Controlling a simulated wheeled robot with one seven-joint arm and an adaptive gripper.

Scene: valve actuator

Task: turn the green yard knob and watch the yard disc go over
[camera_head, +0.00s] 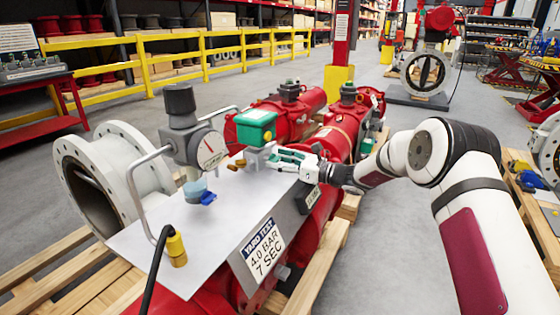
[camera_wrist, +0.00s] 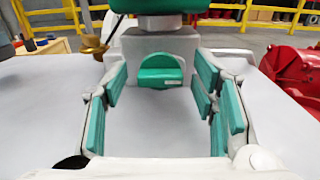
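The green knob (camera_wrist: 161,71) is a rounded base with a ridge across it, set on the front of a pale block below a green box. In the head view that green box (camera_head: 255,126) stands above the metal plate, and the knob is not clearly visible beside my fingers. My gripper (camera_head: 287,158) reaches in from the right at the block. In the wrist view my gripper (camera_wrist: 161,90) is open, with green pads left and right of the knob and clear gaps on both sides. I cannot pick out the yard disc with certainty.
A metal plate (camera_head: 175,235) carries a gauge (camera_head: 210,150), a blue-tabbed round piece (camera_head: 197,191) and a yellow plug (camera_head: 176,249). A brass fitting (camera_wrist: 94,46) sits left of the knob. A "YARD TEST" sign (camera_head: 263,248) hangs in front. A white flanged pipe (camera_head: 108,172) lies left.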

